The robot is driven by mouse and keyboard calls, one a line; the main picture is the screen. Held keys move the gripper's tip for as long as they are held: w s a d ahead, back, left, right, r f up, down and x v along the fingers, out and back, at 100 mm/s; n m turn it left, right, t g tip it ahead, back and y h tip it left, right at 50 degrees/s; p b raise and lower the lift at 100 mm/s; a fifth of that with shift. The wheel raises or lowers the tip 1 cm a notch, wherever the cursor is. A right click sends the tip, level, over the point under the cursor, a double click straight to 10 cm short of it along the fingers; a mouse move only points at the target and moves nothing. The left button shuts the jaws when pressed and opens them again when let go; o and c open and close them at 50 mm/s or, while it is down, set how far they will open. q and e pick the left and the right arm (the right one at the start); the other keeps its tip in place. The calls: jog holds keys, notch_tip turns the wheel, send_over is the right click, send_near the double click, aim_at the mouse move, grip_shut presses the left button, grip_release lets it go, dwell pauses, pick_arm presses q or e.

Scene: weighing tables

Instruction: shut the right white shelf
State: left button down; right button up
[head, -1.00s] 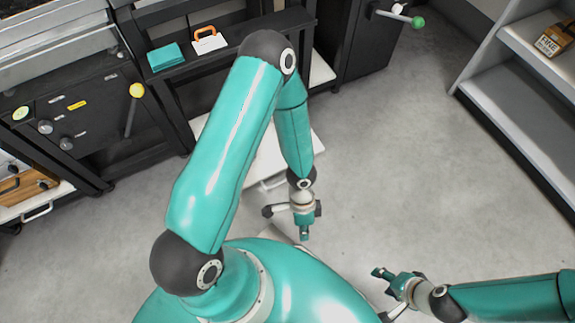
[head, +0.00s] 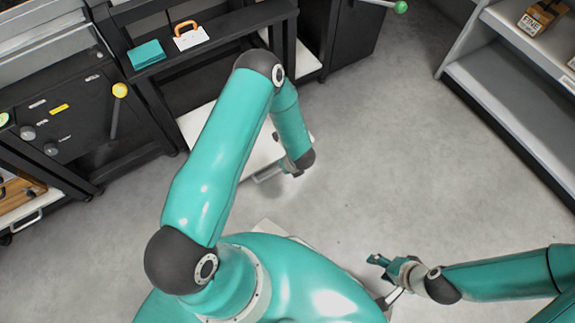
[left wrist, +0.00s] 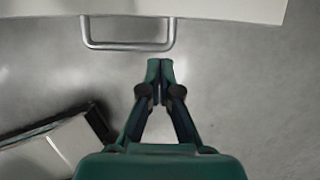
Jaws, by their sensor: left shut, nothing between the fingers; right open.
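The right white shelf (head: 200,122) sticks out from under the black table. My left arm covers much of it in the head view. Its front edge and grey bar handle (head: 268,176) show to the right of the arm. In the left wrist view the shelf's white edge (left wrist: 215,8) crosses the top, with the handle (left wrist: 128,46) below it. My left gripper (left wrist: 160,66) is shut and empty, its tips just below the handle's right end in the picture, with a visible gap. In the head view it is hidden behind its wrist. My right gripper (head: 376,262) is open and empty, away from the shelf.
Another white shelf (head: 18,214) with a handle sits at the left, with a wooden item on it. A teal box (head: 147,54) and an orange-handled item (head: 189,37) are on the black table. Grey shelving (head: 510,105) stands at the right. The floor between is clear.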

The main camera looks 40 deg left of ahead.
pick_arm(q)
jog(key=b+x, duration=0.1)
jog(key=x, duration=0.4)
jog(key=shift+a+f+b, duration=0.2)
jog(key=shift+f+b, duration=0.05)
jog(key=shift+b, duration=0.15)
jog(key=shift+w+a+r+b, duration=0.15)
jog(key=shift+w+a, duration=0.2)
jog(key=shift+a, duration=0.45)
jog(key=shift+w+a+r+b, duration=0.15)
jog(key=shift+w+a, duration=0.2)
jog(key=shift+a, duration=0.5)
